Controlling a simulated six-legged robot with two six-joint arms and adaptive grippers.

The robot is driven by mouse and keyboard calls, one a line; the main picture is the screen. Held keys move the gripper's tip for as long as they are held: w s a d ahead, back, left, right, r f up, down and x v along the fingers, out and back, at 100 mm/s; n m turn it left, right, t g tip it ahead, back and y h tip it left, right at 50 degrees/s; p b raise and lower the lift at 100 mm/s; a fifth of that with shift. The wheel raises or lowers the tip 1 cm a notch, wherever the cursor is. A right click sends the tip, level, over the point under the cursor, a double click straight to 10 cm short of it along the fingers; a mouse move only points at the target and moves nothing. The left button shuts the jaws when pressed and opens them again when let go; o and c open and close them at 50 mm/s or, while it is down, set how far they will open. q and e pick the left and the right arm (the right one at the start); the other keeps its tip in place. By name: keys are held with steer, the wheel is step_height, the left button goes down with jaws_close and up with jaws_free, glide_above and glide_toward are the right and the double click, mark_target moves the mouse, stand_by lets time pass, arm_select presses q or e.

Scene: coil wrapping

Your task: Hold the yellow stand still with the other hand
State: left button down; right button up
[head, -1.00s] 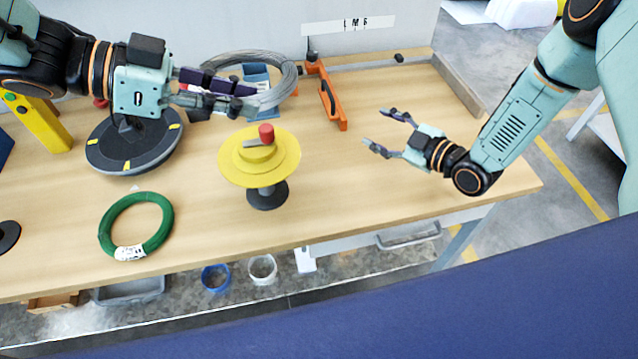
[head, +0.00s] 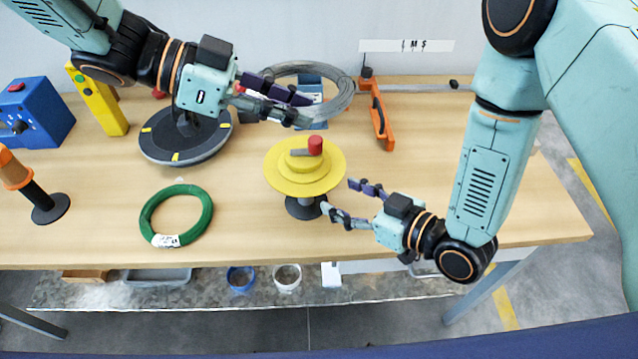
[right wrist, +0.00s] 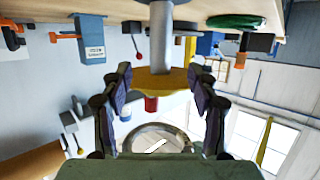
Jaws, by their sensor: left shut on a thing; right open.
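The yellow stand (head: 280,181) stands upright on the table, with a red knob (head: 315,145) on top and a dark base (head: 303,208). My right gripper (head: 338,197) is open beside its lower right side, below the disc level. In the right wrist view, which looks upside down, the yellow disc (right wrist: 162,80) and grey post (right wrist: 161,35) show between the open fingers; I cannot tell whether they touch. My left gripper (head: 300,108) is shut on the grey wire coil (head: 343,98), behind and above the stand. Its fingers hide part of the coil's near edge.
A green coil (head: 148,212) lies left of the stand. A dark turntable (head: 160,152) is behind it. An orange clamp-like tool (head: 384,128) stands at the back. Blue (head: 45,115) and yellow (head: 98,103) devices are at left. The table right of the orange tool is clear.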

arm_select(q)
steer(key=shift+r, duration=0.1)
arm_select(e)
glide_above(311, 203)
steer(key=f, duration=0.2)
steer(key=shift+w+f, duration=0.25)
steer(key=shift+f, duration=0.1)
arm_select(q)
steer(key=shift+s, duration=0.1)
arm_select(e)
steer(key=shift+s+d, duration=0.1)
steer(key=shift+c, duration=0.3)
steer(key=c, duration=1.1)
jaws_close()
